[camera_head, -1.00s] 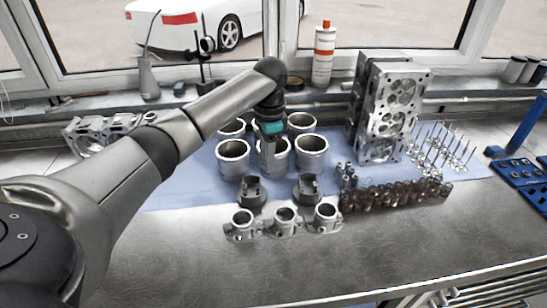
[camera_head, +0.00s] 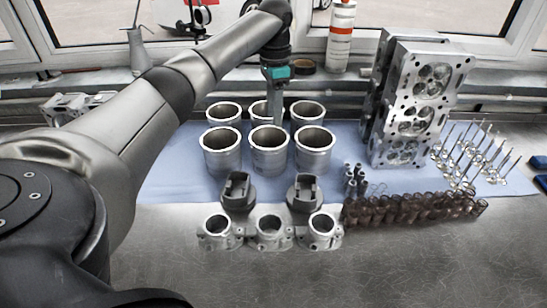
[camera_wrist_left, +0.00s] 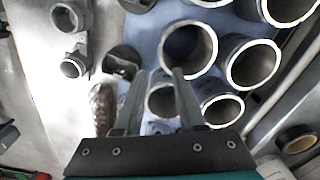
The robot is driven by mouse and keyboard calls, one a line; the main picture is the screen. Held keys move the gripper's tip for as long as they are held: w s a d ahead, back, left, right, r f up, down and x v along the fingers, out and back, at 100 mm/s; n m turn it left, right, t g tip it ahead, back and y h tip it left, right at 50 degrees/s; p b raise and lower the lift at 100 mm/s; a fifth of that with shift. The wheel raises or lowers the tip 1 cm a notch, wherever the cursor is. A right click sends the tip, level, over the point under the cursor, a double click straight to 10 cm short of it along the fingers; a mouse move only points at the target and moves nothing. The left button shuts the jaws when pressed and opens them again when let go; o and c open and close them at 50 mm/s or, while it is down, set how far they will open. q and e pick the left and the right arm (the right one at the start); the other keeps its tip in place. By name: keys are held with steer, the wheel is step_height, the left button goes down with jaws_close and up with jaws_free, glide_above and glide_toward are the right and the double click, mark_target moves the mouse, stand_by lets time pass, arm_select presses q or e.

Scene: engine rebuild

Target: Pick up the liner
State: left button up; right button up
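Several silver cylinder liners stand upright in two rows on a blue mat (camera_head: 180,183). The front row has a left liner (camera_head: 222,155), a middle liner (camera_head: 268,158) and a right liner (camera_head: 313,152); the back row includes a right liner (camera_head: 307,112). My left gripper (camera_head: 278,118) points down among the middle and right liners, partly covering the back middle one. In the left wrist view its two fingers (camera_wrist_left: 159,76) are apart and empty, with liner rims (camera_wrist_left: 190,50) below and beside them. Finger depth against the rims is unclear. My right gripper is out of view.
Two dark pistons (camera_head: 238,192) and three silver housings (camera_head: 270,230) stand in front of the liners. Cylinder heads (camera_head: 420,105), valves (camera_head: 475,155) and brown springs (camera_head: 410,207) lie to the right. A bottle (camera_head: 341,35) stands behind. The front bench is clear.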

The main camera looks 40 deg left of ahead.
arm_select(q)
step_height(320, 180, down, 2)
steer(key=shift+w+f+b, duration=0.1)
steer(key=shift+f+b, duration=0.05)
steer(key=shift+b, duration=0.45)
steer(key=shift+f, duration=0.25)
steer(key=b, duration=0.1)
glide_toward(275, 175)
steer(key=shift+f+b, duration=0.65)
steer(key=shift+f, duration=2)
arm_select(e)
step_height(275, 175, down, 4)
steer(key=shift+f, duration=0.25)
arm_select(q)
jaws_close()
steer(key=shift+w+r, duration=0.1)
